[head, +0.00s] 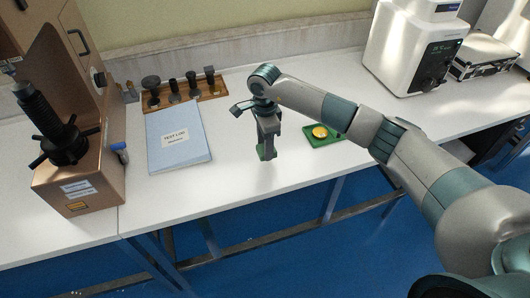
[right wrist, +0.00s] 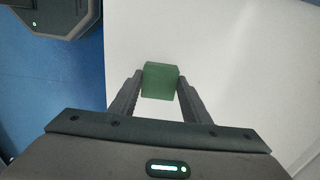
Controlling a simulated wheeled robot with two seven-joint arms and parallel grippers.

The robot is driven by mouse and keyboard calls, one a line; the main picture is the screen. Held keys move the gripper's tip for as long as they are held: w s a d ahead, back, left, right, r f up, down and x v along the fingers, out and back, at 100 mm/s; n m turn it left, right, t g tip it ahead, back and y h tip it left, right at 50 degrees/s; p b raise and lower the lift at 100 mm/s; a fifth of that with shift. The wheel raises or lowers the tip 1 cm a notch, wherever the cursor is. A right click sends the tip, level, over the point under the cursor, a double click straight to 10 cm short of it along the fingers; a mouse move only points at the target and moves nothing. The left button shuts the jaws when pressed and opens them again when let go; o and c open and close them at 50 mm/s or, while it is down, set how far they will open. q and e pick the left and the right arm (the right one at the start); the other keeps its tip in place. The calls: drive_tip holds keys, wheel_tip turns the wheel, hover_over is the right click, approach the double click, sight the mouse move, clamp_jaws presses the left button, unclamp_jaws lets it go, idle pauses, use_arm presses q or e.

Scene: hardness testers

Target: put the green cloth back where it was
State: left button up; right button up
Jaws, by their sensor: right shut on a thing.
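The green cloth (right wrist: 160,78) shows as a small folded block between the fingertips of my right gripper (right wrist: 160,92). In the head view the right gripper (head: 267,148) points down over the white bench, shut on the green cloth (head: 262,154). Whether the cloth touches the bench or hangs just above it I cannot tell. A green mat (head: 312,142) with a round yellow piece (head: 320,131) on it lies to the right of the gripper, partly behind my right arm. My left gripper is not in view.
A blue TEST LOG folder (head: 180,153) lies left of the gripper. Behind it is a wooden rack (head: 212,91) with several dark pieces. A brown hardness tester (head: 82,185) stands at the left, a white machine (head: 408,50) at the back right.

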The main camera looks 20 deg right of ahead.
drive_tip(key=shift+f, duration=0.1)
wheel_tip(320, 180, down, 3)
drive_tip(key=shift+r+p, duration=0.2)
drive_tip(key=shift+p, duration=0.65)
drive_tip(key=shift+f, duration=0.55)
drive_tip(key=shift+f, duration=0.15)
drive_tip(key=o, duration=1.1)
